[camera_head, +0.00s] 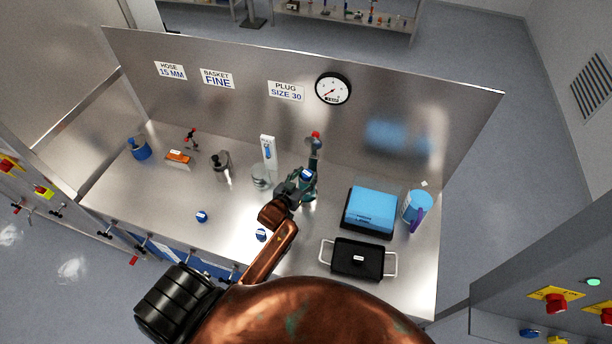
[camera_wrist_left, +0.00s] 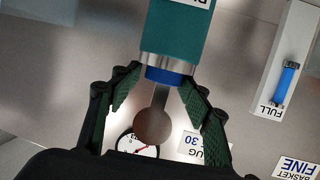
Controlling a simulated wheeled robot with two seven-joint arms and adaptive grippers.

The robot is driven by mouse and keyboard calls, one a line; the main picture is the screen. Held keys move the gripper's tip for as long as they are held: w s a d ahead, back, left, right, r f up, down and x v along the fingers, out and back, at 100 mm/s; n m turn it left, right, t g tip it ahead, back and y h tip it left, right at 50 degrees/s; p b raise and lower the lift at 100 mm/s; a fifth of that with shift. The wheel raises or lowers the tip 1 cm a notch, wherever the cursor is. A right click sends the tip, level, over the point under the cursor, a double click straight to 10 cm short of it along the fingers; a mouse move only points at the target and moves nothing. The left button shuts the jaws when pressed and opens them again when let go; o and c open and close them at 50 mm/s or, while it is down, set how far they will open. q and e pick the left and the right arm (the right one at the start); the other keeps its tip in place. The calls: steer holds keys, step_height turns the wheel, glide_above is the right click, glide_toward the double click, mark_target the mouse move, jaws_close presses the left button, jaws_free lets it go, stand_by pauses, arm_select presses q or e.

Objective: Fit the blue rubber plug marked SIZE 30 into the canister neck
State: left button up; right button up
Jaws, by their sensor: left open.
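The teal canister (camera_wrist_left: 178,28) shows in the left wrist view, which is upside down. It has a silver neck (camera_wrist_left: 170,60) with a blue plug (camera_wrist_left: 170,77) at its mouth. How deep the plug sits is hard to tell. In the head view that plug's labelled top (camera_head: 306,174) shows at my left gripper (camera_head: 304,184). My left gripper (camera_wrist_left: 157,88) is open, with one finger on each side of the plug and neck and visible gaps. Two other blue plugs lie apart on the bench, one at the left (camera_head: 201,216) and one beside my arm (camera_head: 261,235). My right gripper is out of view.
The steel back wall carries a PLUG SIZE 30 sign (camera_head: 286,91) and a gauge (camera_head: 333,88). A white level indicator (camera_head: 268,152) stands behind the gripper's left side. A blue box (camera_head: 371,207), a black tray (camera_head: 357,258) and a blue jug (camera_head: 417,205) occupy the right. The left front bench is mostly clear.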

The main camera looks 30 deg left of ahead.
arm_select(q)
steer(key=shift+s+a+f, duration=0.1)
steer(key=shift+s+f, duration=0.2)
steer(key=shift+f, duration=0.3)
steer(key=shift+r, duration=0.25)
steer(key=shift+s+r, duration=0.2)
steer(key=shift+s, duration=0.05)
steer(key=r+b+v, duration=0.1)
steer(key=v, duration=1)
